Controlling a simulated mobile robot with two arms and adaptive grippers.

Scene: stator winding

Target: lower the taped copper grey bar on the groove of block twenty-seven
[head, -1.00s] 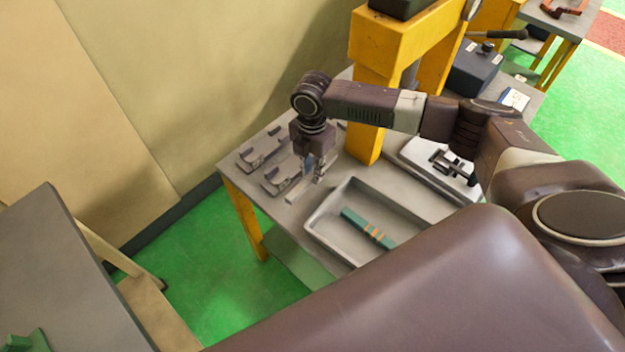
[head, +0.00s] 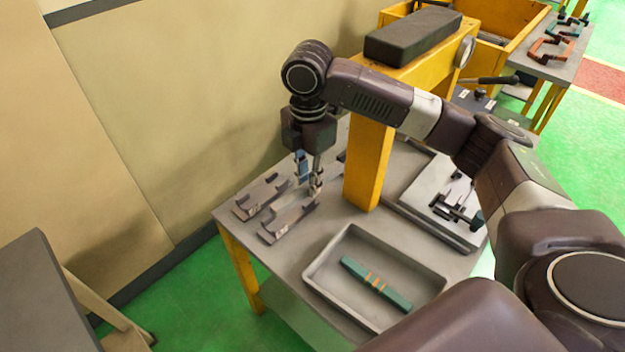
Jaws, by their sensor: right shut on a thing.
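My right gripper (head: 309,182) hangs down over the back left of the work table. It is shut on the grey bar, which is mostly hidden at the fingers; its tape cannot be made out. Two grey blocks with upright grooved ends stand just left of and below the gripper in the picture: the rear block (head: 262,196) and the front block (head: 288,219). The fingertips are near the right end of the front block. I cannot tell whether the bar touches it. No block number is legible. My left gripper is out of view.
A grey tray (head: 318,277) holds a green bar with orange bands (head: 375,284). A yellow press frame (head: 368,165) stands close to the right of my gripper. A grey plate with a dark clamp (head: 455,209) lies further right. Bare tabletop (head: 275,250) lies in front of the blocks.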

